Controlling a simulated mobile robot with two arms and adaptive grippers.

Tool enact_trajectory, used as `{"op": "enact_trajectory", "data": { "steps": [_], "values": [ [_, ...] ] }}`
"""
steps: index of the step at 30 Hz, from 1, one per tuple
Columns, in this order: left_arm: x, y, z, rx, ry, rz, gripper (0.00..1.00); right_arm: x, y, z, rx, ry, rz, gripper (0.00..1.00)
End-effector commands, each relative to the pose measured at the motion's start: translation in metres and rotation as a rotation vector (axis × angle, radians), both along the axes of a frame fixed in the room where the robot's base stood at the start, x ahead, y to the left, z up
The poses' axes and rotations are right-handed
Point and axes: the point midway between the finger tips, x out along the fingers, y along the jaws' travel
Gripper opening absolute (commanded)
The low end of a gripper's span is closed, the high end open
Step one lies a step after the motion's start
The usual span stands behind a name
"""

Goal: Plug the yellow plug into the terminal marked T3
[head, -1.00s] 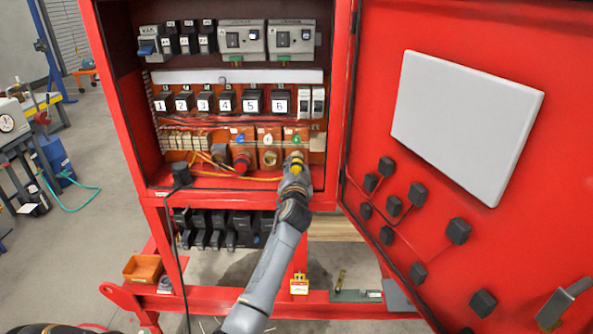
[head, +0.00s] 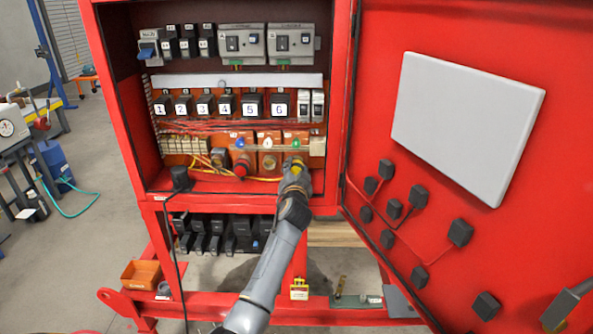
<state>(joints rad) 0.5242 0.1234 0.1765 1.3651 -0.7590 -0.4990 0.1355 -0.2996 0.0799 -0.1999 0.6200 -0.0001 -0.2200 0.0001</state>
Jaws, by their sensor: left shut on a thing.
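My left gripper (head: 295,176) reaches into the open red cabinet and is shut on the yellow plug (head: 296,167). The plug is at the front of the rightmost of three orange terminal blocks, the one with a green mark (head: 295,146). The gripper hides much of the plug and the front of that terminal, so I cannot tell how far in it sits. The middle terminal (head: 268,143) has a bare brass-coloured socket. The left terminal, with a blue mark (head: 240,142), has a red plug (head: 242,167) at it. The terminal lettering is too small to read. My right gripper is out of view.
Numbered black breakers (head: 226,105) sit above the terminals. A black block with a cable (head: 181,180) stands at the cabinet's lower left edge. The open red door (head: 455,110) bounds the right side. Orange wires lie on the cabinet floor.

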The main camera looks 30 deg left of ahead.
Motion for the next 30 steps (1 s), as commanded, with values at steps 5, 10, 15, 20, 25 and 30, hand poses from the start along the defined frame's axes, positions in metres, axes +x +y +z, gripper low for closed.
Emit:
{"op": "enact_trajectory", "data": {
  "steps": [5,10,15,20,25,30],
  "values": [
    [0.0,0.0,0.001,0.001,-0.002,0.001,0.63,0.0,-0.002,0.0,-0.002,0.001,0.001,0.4],
    [0.0,0.0,0.001,0.001,-0.001,0.0,0.67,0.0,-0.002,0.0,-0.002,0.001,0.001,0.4],
    [-0.001,0.0,0.0,0.0,0.0,0.0,0.67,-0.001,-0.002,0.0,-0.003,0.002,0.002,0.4],
    [-0.008,-0.006,0.0,0.0,-0.001,-0.001,0.67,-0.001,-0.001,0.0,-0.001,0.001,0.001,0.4],
    [-0.031,-0.019,0.001,0.0,-0.002,-0.002,0.67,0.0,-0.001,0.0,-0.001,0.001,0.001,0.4],
    [-0.06,-0.037,0.002,-0.001,-0.001,0.0,0.67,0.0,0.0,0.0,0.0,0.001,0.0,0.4]
  ]
}}
